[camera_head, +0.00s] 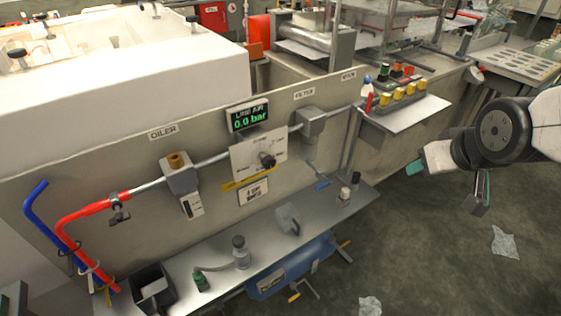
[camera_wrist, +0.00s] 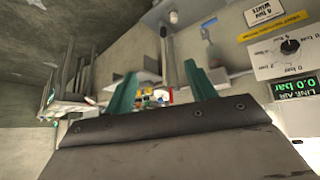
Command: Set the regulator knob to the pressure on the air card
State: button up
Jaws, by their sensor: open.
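The black regulator knob (camera_head: 267,160) sits on a white dial plate (camera_head: 245,158) on the panel. The wrist view shows the knob (camera_wrist: 290,46) upside down at the right edge. The display (camera_head: 248,117) above it reads LINE AIR 0.0 bar. A small white card (camera_head: 253,192) hangs below the dial, under a yellow strip; its first line looks like 4 bar, but the print is too small to be sure. My gripper (camera_head: 448,177) is open and empty, well to the right of the knob. Its green fingertips (camera_wrist: 161,73) stand apart in the wrist view.
The oiler (camera_head: 180,178) and filter (camera_head: 312,122) flank the dial on the pipe. A shelf below holds a jar (camera_head: 241,252), a black bin (camera_head: 153,289) and small bottles. Yellow buttons (camera_head: 397,93) stand at right. Open floor lies between my gripper and the panel.

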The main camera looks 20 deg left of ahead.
jog(key=w+a+f+n+t+y, duration=0.2)
jog(key=w+a+f, duration=0.25)
jog(key=a, duration=0.35)
jog(key=n+t+y, duration=0.3)
jog(key=n+y, duration=0.3)
jog(key=y, duration=0.4)
send_near(271, 164)
jog(key=x, duration=1.1)
jog(key=shift+s, duration=0.1)
jog(key=c, duration=1)
